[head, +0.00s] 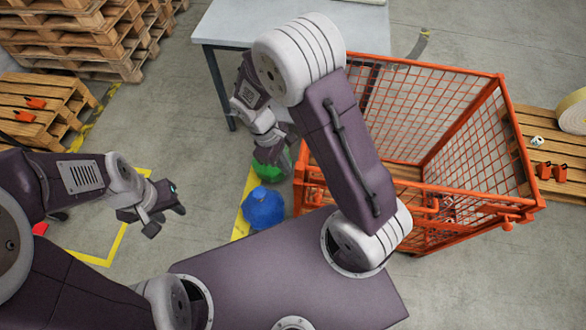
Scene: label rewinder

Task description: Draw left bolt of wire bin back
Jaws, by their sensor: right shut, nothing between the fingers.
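The orange wire bin (503,150) stands on the floor at the right, with mesh walls and an open top. Its near side carries bars and small orange fittings, one at the near right corner (507,225). I cannot make out which fitting is the left bolt; my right arm covers part of the near left side. My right gripper (284,150) is shut and empty, left of the bin above the green object, partly hidden by its own wrist. My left gripper (168,214) is open and empty over the floor at left, well apart from the bin.
A blue object (264,208) and a green one (270,170) stand by the bin's left side. A grey table (222,30) is behind. Wooden pallets (75,40) are stacked at upper left. A pallet with a roll (574,112) lies at right.

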